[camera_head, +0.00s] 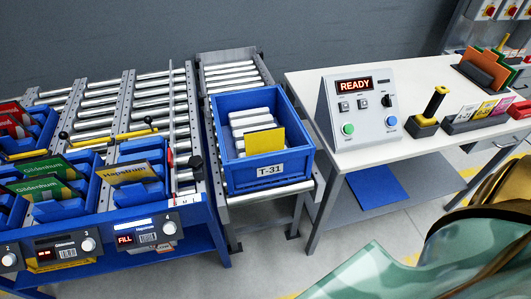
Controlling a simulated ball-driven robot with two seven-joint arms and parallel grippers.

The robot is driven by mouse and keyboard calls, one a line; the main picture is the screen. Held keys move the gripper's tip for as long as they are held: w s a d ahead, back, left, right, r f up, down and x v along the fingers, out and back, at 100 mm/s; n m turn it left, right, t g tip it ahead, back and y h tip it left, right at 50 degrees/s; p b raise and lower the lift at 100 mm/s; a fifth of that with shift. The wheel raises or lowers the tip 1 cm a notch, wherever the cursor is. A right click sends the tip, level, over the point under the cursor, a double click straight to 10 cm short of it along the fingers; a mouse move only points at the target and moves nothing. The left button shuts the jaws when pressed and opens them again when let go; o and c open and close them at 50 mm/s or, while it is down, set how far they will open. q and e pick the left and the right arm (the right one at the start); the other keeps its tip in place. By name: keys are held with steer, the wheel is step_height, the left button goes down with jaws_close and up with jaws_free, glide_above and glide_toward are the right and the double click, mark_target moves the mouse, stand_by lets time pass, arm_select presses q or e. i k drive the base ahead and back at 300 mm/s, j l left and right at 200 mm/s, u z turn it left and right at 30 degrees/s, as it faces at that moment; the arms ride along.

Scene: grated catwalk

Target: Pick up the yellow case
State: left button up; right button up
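A flat yellow piece (264,141), which may be the yellow case, stands tilted at the front inside the blue tote marked T-31 (268,184). Pale ribbed shapes (250,115) lie behind it in the tote. Its lower edge is hidden by the tote's front wall. Another yellowish flat piece, lettered Hapstrum (126,173), leans in a blue bin at the left. I cannot tell for sure which is the case. Neither gripper shows. Green and gold shiny surfaces fill the bottom right corner, and I cannot make out fingers there.
The tote sits on a roller conveyor (228,75). To its right is a white table (345,160) with a READY control box (360,108), a yellow-handled tool (430,106) and card holders (480,115). Left are blue bins with green cards (45,187). Floor shows between the conveyor and table.

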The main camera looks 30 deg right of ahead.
mark_target(267, 140)
steer(key=i+j+z, duration=0.15)
steer(key=z, duration=0.25)
steer(key=i+j+z, duration=0.3)
steer(key=z, duration=0.15)
steer(key=i, duration=0.05)
